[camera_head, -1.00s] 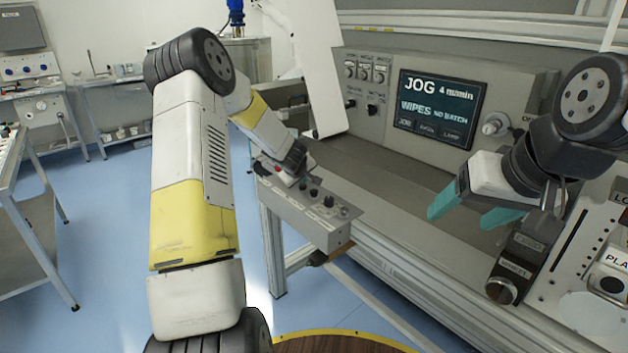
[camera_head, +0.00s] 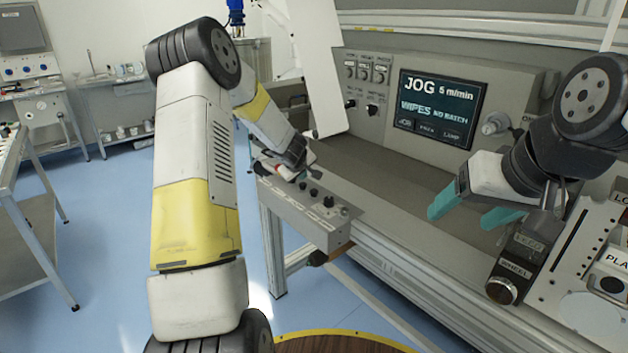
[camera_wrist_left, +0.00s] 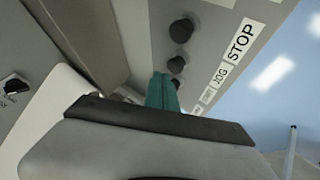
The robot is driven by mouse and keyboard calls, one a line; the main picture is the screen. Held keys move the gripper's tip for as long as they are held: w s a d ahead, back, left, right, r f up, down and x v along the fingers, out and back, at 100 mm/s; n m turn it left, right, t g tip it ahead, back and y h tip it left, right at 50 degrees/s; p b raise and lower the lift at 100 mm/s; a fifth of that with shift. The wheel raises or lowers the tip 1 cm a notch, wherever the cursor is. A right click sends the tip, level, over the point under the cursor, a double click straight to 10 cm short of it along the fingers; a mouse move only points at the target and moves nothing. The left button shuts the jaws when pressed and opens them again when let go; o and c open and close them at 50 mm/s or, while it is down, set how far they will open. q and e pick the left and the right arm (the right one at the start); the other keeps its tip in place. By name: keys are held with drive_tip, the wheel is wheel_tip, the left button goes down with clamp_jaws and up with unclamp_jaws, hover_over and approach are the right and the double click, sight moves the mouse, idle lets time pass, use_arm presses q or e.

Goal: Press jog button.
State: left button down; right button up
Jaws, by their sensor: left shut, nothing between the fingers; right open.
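The grey control box (camera_head: 300,212) has a row of dark buttons and white labels on its sloped top. The left wrist view shows the JOG label (camera_wrist_left: 219,74) beside the STOP label (camera_wrist_left: 243,39). A dark button (camera_wrist_left: 176,65) stands near my left gripper (camera_wrist_left: 162,92), whose teal fingers are shut with nothing between them. The fingertips are at the button row; I cannot tell whether they touch a button or which one is the jog button. In the head view, my left wrist hangs over the box's far end and hides part of the row. My right gripper (camera_head: 468,210) is open and empty, well to the right.
The machine's display (camera_head: 435,108) reads JOG 5 m/min, WIPES, NO BATCH. Knobs and switches (camera_head: 372,70) are on the panel beside it. A dark WHEEL unit (camera_head: 518,262) stands below my right gripper. A steel table (camera_head: 30,235) is at far left, with open blue floor between.

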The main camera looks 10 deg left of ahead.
sight(303, 185)
use_arm(q)
drive_tip(key=shift+d+r, duration=0.15)
drive_tip(key=shift+r, duration=2.5)
drive_tip(key=s+d+r+m+h, duration=0.25)
drive_tip(key=s+d+r, duration=0.25)
drive_tip(key=s+r, duration=0.3)
drive_tip(key=s+d+r+m+h, duration=0.2)
drive_tip(key=s+d+r+m, duration=0.15)
drive_tip(key=s+r, duration=0.45)
drive_tip(key=s+m+g+y, duration=0.1)
drive_tip(key=s+m+g, duration=0.2)
drive_tip(key=s, duration=2.4)
drive_tip(key=shift+a+f+m+y, duration=0.35)
drive_tip(key=shift+a+f+m, duration=0.1)
drive_tip(key=shift+m, duration=0.25)
